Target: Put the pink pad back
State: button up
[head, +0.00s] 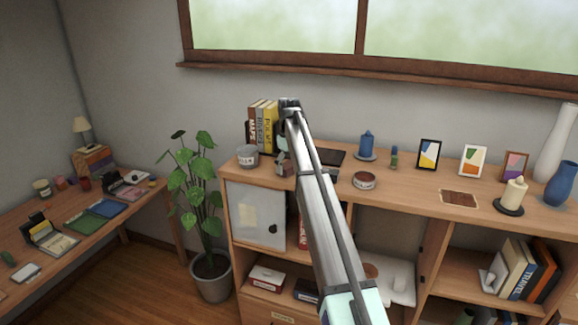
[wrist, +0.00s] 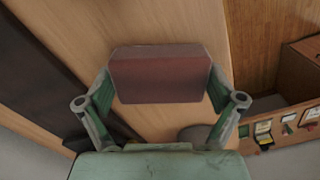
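A dull brownish-pink block, which I take for the pink pad (wrist: 160,76), sits between my fingertips in the wrist view. My gripper (wrist: 161,88) has a finger against each side of it and appears shut on it. The pad looks close to the wrist camera, above the wooden shelf top. In the head view my gripper (head: 284,158) is over the left part of the shelf unit, with the small brownish pad (head: 285,170) at its end. My arm hides part of the shelf behind it.
A grey cup (head: 247,157) and upright books (head: 262,128) stand close left of my gripper. A dark flat item (head: 330,157) and a round tin (head: 364,180) lie to the right.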

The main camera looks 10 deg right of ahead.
aim_at(289, 164)
jog(key=shift+o, duration=0.4)
jog(key=shift+r, duration=0.15)
jog(key=shift+r, duration=0.2)
notch_tip(289, 164, up, 12)
jog(key=b, duration=0.3)
jog(key=shift+f+b, duration=0.15)
jog(key=shift+b, duration=0.15)
